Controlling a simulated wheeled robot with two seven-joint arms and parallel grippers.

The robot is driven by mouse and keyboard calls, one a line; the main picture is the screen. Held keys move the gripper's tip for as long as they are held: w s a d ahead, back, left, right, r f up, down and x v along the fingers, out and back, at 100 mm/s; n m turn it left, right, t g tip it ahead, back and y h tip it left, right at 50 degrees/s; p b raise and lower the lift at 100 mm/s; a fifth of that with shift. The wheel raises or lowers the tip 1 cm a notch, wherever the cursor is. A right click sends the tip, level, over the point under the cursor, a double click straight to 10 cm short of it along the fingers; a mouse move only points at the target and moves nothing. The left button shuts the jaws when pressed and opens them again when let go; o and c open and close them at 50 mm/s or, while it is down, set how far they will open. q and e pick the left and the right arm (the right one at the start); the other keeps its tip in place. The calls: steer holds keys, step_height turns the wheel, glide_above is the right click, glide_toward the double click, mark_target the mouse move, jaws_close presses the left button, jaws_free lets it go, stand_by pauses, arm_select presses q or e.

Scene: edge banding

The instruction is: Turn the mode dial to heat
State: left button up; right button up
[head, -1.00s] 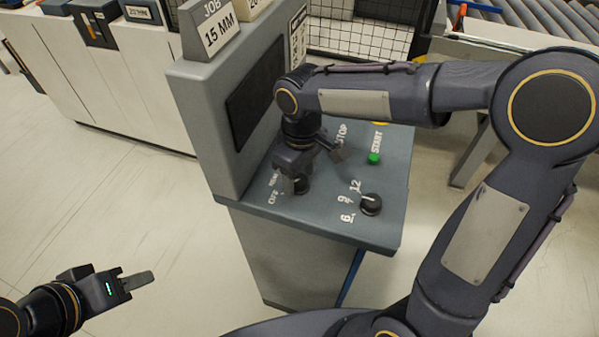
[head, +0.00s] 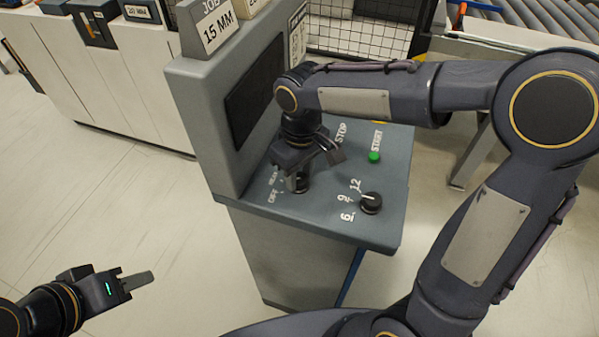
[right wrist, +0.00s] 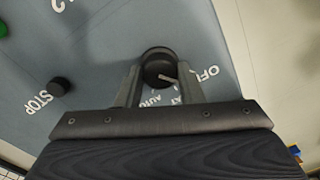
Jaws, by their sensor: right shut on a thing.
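The mode dial (right wrist: 158,62) is a round black knob on the grey control panel. In the right wrist view its pale pointer slants to the lower right, between the OFF label (right wrist: 211,76) and a partly hidden label ending in "AT". An AUTO label (right wrist: 150,103) is also partly covered. My right gripper (right wrist: 160,82) is shut on the dial, one finger on each side; in the head view the gripper (head: 298,182) hides most of it. My left gripper (head: 138,281) hangs over the floor at lower left, away from the panel; its jaw gap is unclear.
A second black dial (head: 371,203) with numbers 6, 9 and 12 sits near the panel's front right. A green START button (head: 375,157) and a black STOP button (right wrist: 59,87) are close by. A dark screen (head: 256,95) rises behind the panel's left side.

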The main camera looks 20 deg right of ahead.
mark_target(301, 178)
steer(key=m, duration=0.4)
steer(key=shift+b, duration=0.35)
steer(key=shift+m, duration=1.5)
steer(key=o, duration=1)
step_height(301, 178, up, 8)
steer(key=shift+d+f, duration=0.1)
steer(key=shift+d, duration=0.05)
